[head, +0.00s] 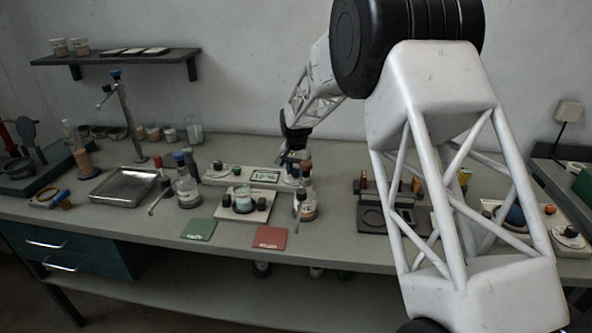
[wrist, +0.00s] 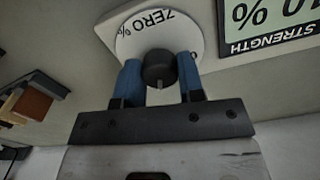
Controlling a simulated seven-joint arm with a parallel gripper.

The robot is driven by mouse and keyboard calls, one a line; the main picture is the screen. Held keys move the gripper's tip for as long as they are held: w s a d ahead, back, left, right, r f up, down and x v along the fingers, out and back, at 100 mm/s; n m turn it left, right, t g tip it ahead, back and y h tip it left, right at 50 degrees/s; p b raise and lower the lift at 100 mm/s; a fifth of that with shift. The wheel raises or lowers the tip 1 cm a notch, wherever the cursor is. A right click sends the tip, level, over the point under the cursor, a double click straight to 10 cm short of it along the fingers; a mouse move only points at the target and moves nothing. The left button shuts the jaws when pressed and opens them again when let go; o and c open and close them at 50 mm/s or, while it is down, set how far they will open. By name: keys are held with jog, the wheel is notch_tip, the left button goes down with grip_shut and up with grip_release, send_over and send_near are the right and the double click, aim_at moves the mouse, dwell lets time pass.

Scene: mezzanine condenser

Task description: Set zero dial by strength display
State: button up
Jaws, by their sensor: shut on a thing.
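The zero dial (wrist: 130,45) is a white disc marked "ZERO %" with a dark round knob (wrist: 158,68) at its centre. My gripper (wrist: 160,76) has its two blue fingers shut on the knob, one on each side, in the wrist view. The strength display (wrist: 270,15) is green with dark digits, upside down and cut off at the edge; "0 %" shows. In the head view the display (head: 265,176) sits on a pale panel (head: 217,178), its digits small and hard to read. My gripper (head: 293,160) is at the panel's right end, hiding most of the dial.
A smaller plate with a glass dish (head: 243,200) stands in front of the panel. Bottles stand left (head: 187,190) and right (head: 307,205) of it. A green card (head: 198,229) and a red card (head: 270,237) lie at the front. A metal tray (head: 123,187) lies left.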

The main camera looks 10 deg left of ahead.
aim_at(296, 170)
jog(key=o, duration=0.9)
jog(key=shift+r, duration=0.1)
jog(key=shift+r, duration=3.8)
